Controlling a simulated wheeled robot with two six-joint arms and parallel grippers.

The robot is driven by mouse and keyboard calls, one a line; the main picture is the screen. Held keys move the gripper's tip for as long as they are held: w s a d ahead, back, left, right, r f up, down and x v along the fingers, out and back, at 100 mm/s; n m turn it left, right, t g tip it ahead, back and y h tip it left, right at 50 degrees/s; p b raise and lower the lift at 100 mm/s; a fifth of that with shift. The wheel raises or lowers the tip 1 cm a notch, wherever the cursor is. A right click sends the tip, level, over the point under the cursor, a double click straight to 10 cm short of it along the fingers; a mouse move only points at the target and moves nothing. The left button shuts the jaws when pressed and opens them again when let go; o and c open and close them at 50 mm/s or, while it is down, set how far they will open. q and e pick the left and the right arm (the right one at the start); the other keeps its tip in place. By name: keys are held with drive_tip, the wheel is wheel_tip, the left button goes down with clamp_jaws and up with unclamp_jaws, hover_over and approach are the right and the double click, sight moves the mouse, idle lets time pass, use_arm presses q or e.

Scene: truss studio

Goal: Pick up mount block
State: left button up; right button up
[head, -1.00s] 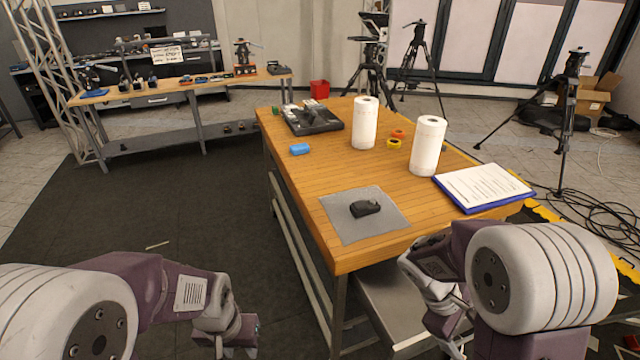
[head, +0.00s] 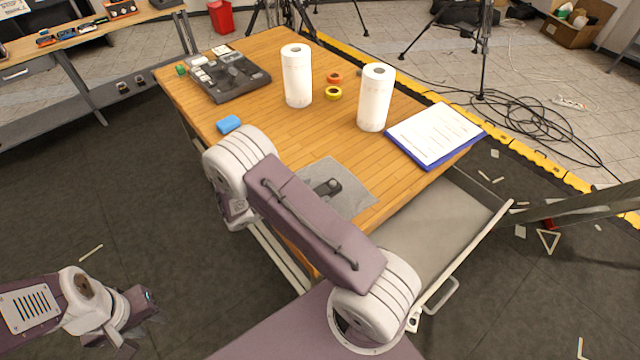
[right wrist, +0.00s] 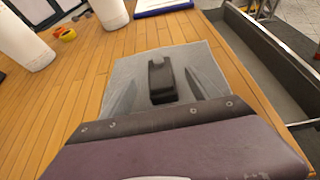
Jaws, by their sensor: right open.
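The mount block, a small black piece, lies on a grey mat (head: 355,195) near the table's front corner. In the head view the mount block (head: 328,187) is partly hidden by my right arm. The right wrist view shows the mount block (right wrist: 160,78) ahead, with a paler top end. My right gripper (right wrist: 160,92) is open, with one finger to each side of the block in the picture; contact is not visible. The head view hides this gripper behind my arm. My left gripper (head: 146,302) is low at the left, away from the table; its jaws are unclear.
Two white paper rolls (head: 297,76) (head: 375,98), orange and yellow tape rings (head: 333,93), and a clipboard (head: 435,134) stand or lie beyond the mat. A blue item (head: 228,124) and a dark tray (head: 232,78) are at the left. An open drawer (head: 445,225) juts out right.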

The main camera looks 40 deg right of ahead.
sight(322, 188)
drive_tip(key=shift+s+d, duration=0.2)
drive_tip(key=shift+s, duration=0.1)
drive_tip(key=d, duration=0.1)
drive_tip(key=w+d+f, duration=0.1)
drive_tip(key=d+f+p, duration=0.1)
drive_tip(key=shift+w+d, duration=0.1)
drive_tip(key=shift+w, duration=0.15)
drive_tip(key=shift+s+d+p, duration=0.1)
drive_tip(key=shift+d+p, duration=0.2)
drive_tip(key=shift+d, duration=0.1)
drive_tip(key=x, duration=0.1)
drive_tip(key=p+x, duration=0.1)
drive_tip(key=x, duration=0.1)
drive_tip(key=shift+s+d+f, duration=0.1)
drive_tip(key=shift+s+d, duration=0.15)
drive_tip(key=shift+d, duration=0.15)
drive_tip(key=shift+w+d+f, duration=0.25)
drive_tip(key=shift+f, duration=0.05)
drive_tip(key=shift+s+a+r, duration=0.1)
drive_tip(key=shift+s, duration=0.05)
drive_tip(key=c, duration=1.5)
use_arm(q)
wheel_tip(322, 188, up, 3)
drive_tip(key=shift+w+f, duration=0.1)
use_arm(e)
clamp_jaws()
